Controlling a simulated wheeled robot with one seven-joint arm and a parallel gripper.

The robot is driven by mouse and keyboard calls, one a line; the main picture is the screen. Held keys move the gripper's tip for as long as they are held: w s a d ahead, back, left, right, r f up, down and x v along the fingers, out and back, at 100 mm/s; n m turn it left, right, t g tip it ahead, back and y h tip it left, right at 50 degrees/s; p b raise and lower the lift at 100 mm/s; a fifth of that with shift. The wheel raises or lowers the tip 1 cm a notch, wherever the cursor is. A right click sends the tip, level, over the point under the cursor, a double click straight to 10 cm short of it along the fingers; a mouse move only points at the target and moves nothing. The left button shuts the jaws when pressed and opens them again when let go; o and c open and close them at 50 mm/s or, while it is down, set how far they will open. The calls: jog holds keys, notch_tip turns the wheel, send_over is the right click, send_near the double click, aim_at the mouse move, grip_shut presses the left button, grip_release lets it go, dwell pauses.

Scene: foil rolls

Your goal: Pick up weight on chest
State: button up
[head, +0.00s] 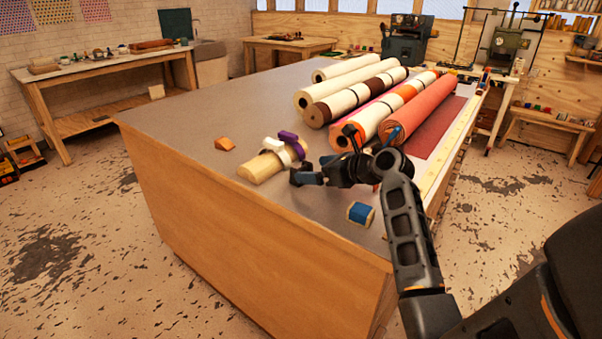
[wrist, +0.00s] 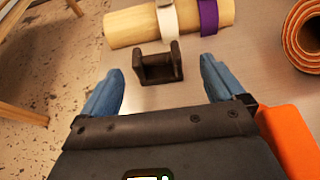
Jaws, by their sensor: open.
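A small dark U-shaped block (wrist: 161,68), which looks like the weight, stands on the grey top of the chest (head: 215,105). In the wrist view it lies between and slightly beyond the two blue fingertips of my gripper (wrist: 160,77), with gaps on both sides. My gripper is open and empty. In the head view my gripper (head: 322,168) is low over the chest top, and the dark block (head: 301,178) shows just left of it, partly hidden by a finger.
A pale wooden cylinder (head: 258,169) with white and purple bands lies just beyond the block. An orange wedge (head: 225,143) and a blue-topped block (head: 361,213) are nearby. Several long rolls (head: 419,106) lie at the right.

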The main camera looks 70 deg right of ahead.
aim_at(303, 168)
jog(key=shift+x, duration=2.6)
jog(key=shift+a, duration=0.15)
jog(key=c, duration=1.5)
jog(key=shift+r+p, duration=0.1)
jog(key=shift+p, duration=0.2)
jog(key=shift+c, duration=0.2)
jog(key=shift+r, duration=0.1)
